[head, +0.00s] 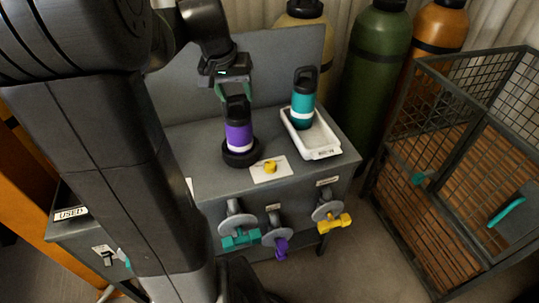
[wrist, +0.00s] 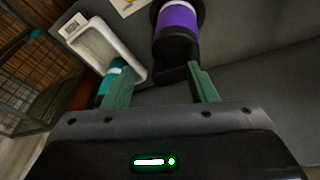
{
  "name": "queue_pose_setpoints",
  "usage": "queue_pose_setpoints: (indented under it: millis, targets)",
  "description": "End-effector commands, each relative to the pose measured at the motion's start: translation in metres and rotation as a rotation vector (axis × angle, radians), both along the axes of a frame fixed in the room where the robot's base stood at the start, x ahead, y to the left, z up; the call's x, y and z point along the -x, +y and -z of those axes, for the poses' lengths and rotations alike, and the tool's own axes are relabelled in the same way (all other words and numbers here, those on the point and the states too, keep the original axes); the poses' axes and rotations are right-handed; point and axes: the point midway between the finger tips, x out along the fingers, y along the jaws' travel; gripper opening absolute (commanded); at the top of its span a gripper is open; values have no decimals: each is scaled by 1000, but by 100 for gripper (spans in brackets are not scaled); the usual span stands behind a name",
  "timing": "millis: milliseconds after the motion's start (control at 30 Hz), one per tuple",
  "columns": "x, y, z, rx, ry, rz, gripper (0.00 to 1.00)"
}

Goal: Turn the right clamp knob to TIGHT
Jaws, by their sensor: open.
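A small yellow knob (head: 270,167) sits on a white card (head: 258,176) on the grey bench top, just right of the purple bottle. Its TIGHT marking is too small to read. The card's edge (wrist: 133,6) shows at the top of the wrist view. The purple bottle (head: 239,134) stands upright in a black round holder (head: 241,158); it also shows in the wrist view (wrist: 178,18). My gripper (head: 233,92) is open and empty, with its green fingers near the purple bottle's black cap. In the wrist view the fingers (wrist: 161,78) are spread apart.
A teal bottle (head: 302,107) stands in a white tray (head: 322,146) at the bench's right. Teal (head: 241,239), purple (head: 281,247) and yellow (head: 335,223) handles stick out from the bench front. Gas cylinders (head: 374,70) stand behind; a mesh cage (head: 410,130) is at right.

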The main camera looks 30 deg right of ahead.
Motion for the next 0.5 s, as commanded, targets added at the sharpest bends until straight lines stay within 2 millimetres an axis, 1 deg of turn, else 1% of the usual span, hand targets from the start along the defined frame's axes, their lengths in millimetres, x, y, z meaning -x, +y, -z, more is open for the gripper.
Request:
queue_pose_setpoints:
  millis: [33, 267, 500]
  targets:
    - [3, -6, 1, -10, 31, -52, 52]
    - [18, -29, 31, -52, 142, -343, 52]
    - [44, -49, 62, -111, 223, -667, 52]
